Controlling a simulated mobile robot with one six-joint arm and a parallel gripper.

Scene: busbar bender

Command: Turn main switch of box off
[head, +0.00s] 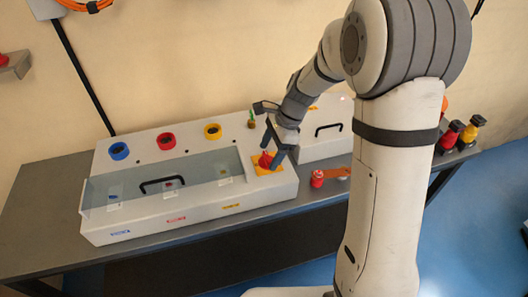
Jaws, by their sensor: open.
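The box (160,222) is a long white case with a clear front cover, lying on a grey table. Its main switch (265,161) is a red knob on a yellow plate at the right end of the top. My gripper (272,156) is open and points down over the switch, with its dark fingers at either side of the red knob. I cannot tell whether the fingers touch the knob. The arm hides part of the switch, and its exact turn angle is too small to read.
Blue (119,151), red (166,141) and yellow (212,131) rings sit along the box's back. A black handle (162,184) is on the cover. A second white box (326,118) stands to the right. A red button (317,178) and coloured knobs (468,133) stand on the grey table (50,215).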

